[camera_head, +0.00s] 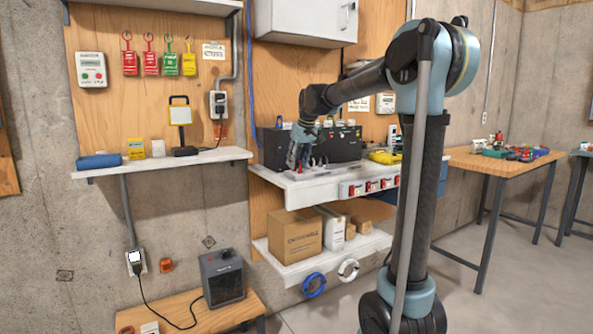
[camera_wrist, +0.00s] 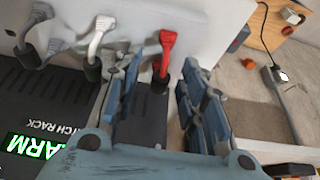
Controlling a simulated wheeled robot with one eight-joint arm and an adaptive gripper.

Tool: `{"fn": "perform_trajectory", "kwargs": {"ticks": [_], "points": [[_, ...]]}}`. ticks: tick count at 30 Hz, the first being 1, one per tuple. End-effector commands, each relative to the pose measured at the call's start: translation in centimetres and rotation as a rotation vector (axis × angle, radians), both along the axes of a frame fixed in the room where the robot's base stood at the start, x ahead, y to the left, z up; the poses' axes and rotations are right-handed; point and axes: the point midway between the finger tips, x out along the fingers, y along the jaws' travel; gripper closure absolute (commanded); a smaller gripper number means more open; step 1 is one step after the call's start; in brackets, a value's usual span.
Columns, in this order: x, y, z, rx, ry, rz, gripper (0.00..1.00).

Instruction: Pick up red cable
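The red cable (camera_wrist: 166,50) shows in the wrist view as a short red plug end. It stands in a dark socket beside a white cable (camera_wrist: 100,38) and grey cables (camera_wrist: 58,45). My gripper (camera_wrist: 161,68) is open, with one blue-grey finger on each side of the red cable in the picture. I cannot tell whether either finger touches it. In the head view my gripper (camera_head: 300,152) points down over the white wall shelf (camera_head: 292,198). There the red cable is too small and hidden to make out clearly.
Black boxes (camera_head: 340,143) stand behind my gripper on the shelf. Yellow gloves (camera_head: 385,157) lie to the right. A lower shelf holds cardboard boxes (camera_head: 294,234). A heater (camera_head: 222,277) stands on a bench at lower left. Open floor lies to the right.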

Motion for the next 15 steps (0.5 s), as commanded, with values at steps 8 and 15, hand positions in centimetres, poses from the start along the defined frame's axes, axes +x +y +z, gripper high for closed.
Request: {"fn": "perform_trajectory", "kwargs": {"ticks": [8,15], "points": [[0.20,0.13,-0.58,0.000,0.000,0.000,0.62],[0.19,0.13,-0.56,0.000,0.000,0.000,1.00]]}}
